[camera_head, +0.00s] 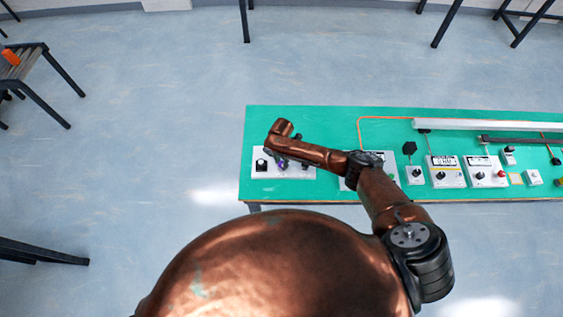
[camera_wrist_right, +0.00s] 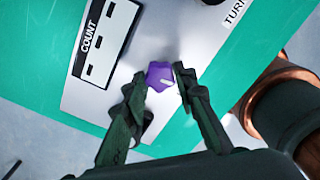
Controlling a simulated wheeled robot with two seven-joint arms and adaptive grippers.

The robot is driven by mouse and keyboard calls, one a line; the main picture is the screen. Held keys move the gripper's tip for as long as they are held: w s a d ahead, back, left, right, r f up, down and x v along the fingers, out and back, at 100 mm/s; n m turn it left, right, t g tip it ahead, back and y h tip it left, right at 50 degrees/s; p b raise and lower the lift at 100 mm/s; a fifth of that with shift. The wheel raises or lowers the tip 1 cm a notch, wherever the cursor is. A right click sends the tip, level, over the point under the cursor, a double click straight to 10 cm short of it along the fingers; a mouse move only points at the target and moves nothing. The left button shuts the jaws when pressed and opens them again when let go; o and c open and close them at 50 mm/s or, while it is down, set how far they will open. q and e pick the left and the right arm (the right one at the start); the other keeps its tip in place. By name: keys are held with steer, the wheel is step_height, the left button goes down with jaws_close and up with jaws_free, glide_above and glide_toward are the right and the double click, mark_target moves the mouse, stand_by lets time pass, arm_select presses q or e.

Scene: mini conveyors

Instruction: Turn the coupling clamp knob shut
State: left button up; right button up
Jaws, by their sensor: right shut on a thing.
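A purple lobed knob (camera_wrist_right: 160,75) with a pale mark stands on a light panel (camera_wrist_right: 85,98) in the right wrist view. My right gripper (camera_wrist_right: 162,78) is shut on the knob, with one dark finger on each side. In the head view, the purple knob (camera_head: 281,163) shows only as a small patch on the white panel (camera_head: 300,173), near the left end of the green bench. My copper right arm covers much of the gripper there. My left gripper is not in view.
The green bench (camera_head: 320,122) carries a row of control boxes with knobs to the right, including a white box (camera_head: 446,172). The wrist view shows a COUNT label (camera_wrist_right: 103,40) beside the knob and a partly cut-off TURN label (camera_wrist_right: 236,12).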

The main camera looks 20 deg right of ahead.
mark_target(281, 164)
steer(key=m+p, duration=0.1)
steer(key=m, duration=0.4)
steer(key=shift+a+r+m+p, duration=0.1)
steer(key=shift+m+p, duration=0.2)
steer(key=m+p, duration=0.1)
steer(key=m, duration=0.3)
steer(key=shift+m, duration=0.3)
steer(key=shift+w, duration=0.1)
steer(key=o, duration=1.2)
steer(key=shift+c, duration=0.2)
step_height(281, 164, up, 12)
